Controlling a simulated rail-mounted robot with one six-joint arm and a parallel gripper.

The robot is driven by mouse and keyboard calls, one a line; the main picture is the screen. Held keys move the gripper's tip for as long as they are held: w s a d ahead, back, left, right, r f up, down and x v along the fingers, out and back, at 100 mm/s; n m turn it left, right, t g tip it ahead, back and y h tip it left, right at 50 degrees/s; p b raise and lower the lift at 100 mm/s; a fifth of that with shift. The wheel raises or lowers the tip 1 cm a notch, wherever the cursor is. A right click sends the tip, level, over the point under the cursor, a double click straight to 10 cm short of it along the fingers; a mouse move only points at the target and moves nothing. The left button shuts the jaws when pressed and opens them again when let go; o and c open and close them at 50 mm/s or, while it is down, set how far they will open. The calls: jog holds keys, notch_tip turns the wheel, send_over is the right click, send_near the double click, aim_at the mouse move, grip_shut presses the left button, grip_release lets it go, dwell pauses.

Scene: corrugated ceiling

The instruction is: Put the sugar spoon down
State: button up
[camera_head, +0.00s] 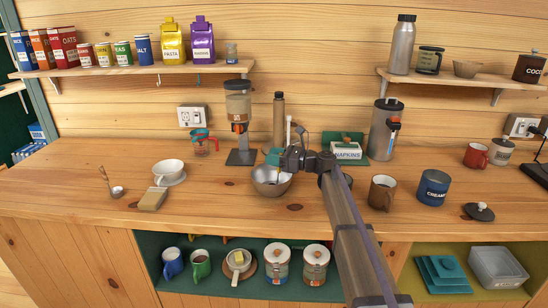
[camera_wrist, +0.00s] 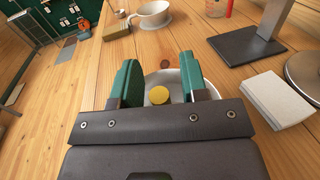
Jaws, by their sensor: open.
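My gripper (camera_head: 273,157) is low over the counter, just above a metal bowl (camera_head: 268,185). In the wrist view its two green fingers (camera_wrist: 160,80) are spread apart, with the bowl (camera_wrist: 166,74) beyond them. A round yellow thing (camera_wrist: 159,95) shows between the fingers, seemingly in the bowl; I cannot tell whether it is part of the sugar spoon. Nothing is visibly clamped. A small metal spoon or scoop (camera_head: 118,191) with a raised handle lies on the counter at the left; I cannot tell whether it is the sugar spoon.
A dispenser (camera_head: 239,110) on a dark base stands behind. A napkin box (camera_head: 346,151) and a brown mug (camera_head: 382,192) stand right. The front counter has free room.

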jog(key=r+p+v, duration=0.1)
jog(key=v, duration=1.1)
jog(key=shift+r, duration=0.1)
